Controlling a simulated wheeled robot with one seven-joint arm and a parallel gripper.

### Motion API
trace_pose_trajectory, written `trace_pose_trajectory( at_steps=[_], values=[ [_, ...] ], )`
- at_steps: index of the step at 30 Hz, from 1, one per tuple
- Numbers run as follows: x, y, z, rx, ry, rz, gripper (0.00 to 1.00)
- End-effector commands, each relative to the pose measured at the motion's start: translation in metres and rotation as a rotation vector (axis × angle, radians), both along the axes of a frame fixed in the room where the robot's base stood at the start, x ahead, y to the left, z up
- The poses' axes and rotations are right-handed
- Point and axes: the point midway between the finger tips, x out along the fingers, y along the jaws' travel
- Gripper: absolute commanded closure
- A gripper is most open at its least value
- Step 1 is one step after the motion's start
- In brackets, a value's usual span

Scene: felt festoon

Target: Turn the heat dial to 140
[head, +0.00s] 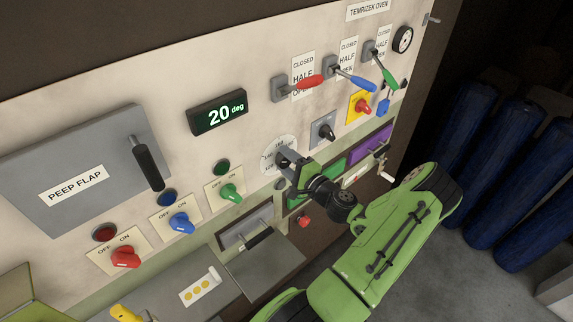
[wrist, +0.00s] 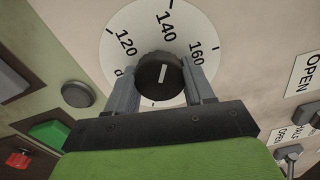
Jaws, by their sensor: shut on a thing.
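The heat dial is a black knob (wrist: 159,79) on a round white scale plate (wrist: 128,22) marked 120, 140 and 160 in the wrist view. The white line on the knob points up toward the 140 mark. My gripper (wrist: 161,84) has one finger on each side of the knob and is shut on it. In the head view the plate (head: 270,143) shows behind my gripper (head: 289,161), which hides the knob. A black display (head: 218,113) reads 20 deg.
Red (head: 310,82), blue (head: 358,82) and green (head: 388,76) levers stand out above the dial. Green (head: 231,191), blue (head: 181,223) and red (head: 125,257) switches are lower left. Blue cylinders (head: 524,170) stand at right.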

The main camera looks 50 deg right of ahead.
Motion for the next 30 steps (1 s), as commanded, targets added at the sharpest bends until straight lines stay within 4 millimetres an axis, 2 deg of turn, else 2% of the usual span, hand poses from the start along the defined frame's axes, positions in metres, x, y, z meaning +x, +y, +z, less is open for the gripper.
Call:
trace_pose_trajectory(
  at_steps=[17,18,22,30],
  values=[
    [-0.0007,-0.0005,-0.0014,-0.031,0.013,-0.002,0.78],
    [-0.0007,-0.0006,-0.0015,-0.031,0.013,-0.002,0.44],
    [-0.0006,-0.0005,-0.0010,-0.030,0.011,-0.002,0.24],
    [-0.0006,-0.0001,-0.0004,-0.031,0.009,-0.001,0.23]
  ],
)
